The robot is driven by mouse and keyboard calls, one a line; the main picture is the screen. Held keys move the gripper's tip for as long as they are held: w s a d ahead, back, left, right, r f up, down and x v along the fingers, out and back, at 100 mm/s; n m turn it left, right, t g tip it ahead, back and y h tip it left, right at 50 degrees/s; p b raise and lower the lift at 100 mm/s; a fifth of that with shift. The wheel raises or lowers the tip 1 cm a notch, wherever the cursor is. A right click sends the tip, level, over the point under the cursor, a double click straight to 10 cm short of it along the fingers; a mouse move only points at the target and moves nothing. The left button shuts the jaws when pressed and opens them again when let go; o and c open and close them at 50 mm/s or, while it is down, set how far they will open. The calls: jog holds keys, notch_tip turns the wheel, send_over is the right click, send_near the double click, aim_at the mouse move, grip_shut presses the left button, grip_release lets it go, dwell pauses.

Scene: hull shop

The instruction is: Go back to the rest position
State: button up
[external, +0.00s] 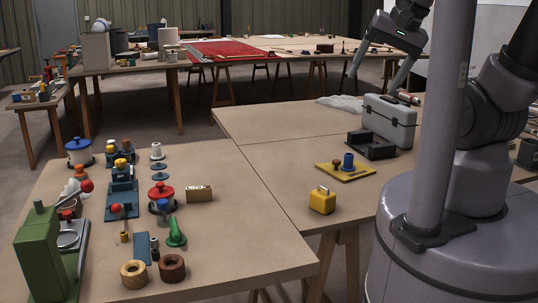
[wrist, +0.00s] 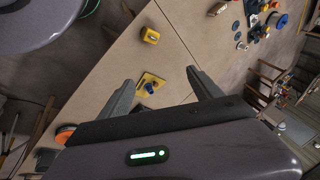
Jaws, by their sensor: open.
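My gripper (external: 384,66) is raised at the top right of the external view, above the back part of the right-hand table (external: 295,165). In the wrist view its two fingers (wrist: 160,85) are spread apart with nothing held between them. Below and between them in that view lies a yellow plate with a blue piece (wrist: 148,87) on the table. The same yellow plate (external: 334,174) lies on the right-hand table in the external view, well clear of my gripper.
A grey toolbox (external: 389,123) and a black tray (external: 371,150) stand on the right-hand table. A small yellow box (external: 322,201) is near its front. The left table (external: 235,240) carries a green machine (external: 40,255) and several small parts. The air around my gripper looks clear.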

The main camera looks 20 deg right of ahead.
jog(key=shift+s+d+r+n+t+b, duration=0.15)
jog(key=shift+s+n, duration=0.1)
jog(key=shift+s, duration=0.15)
jog(key=shift+s+r+n+t+b, duration=0.1)
jog(key=shift+s+n+t, duration=0.1)
jog(key=shift+s, duration=0.2)
jog(key=shift+s+d+r+n+t+b, duration=0.15)
jog(key=shift+s+n, duration=0.1)
jog(key=shift+s, duration=0.15)
jog(key=shift+f, duration=0.1)
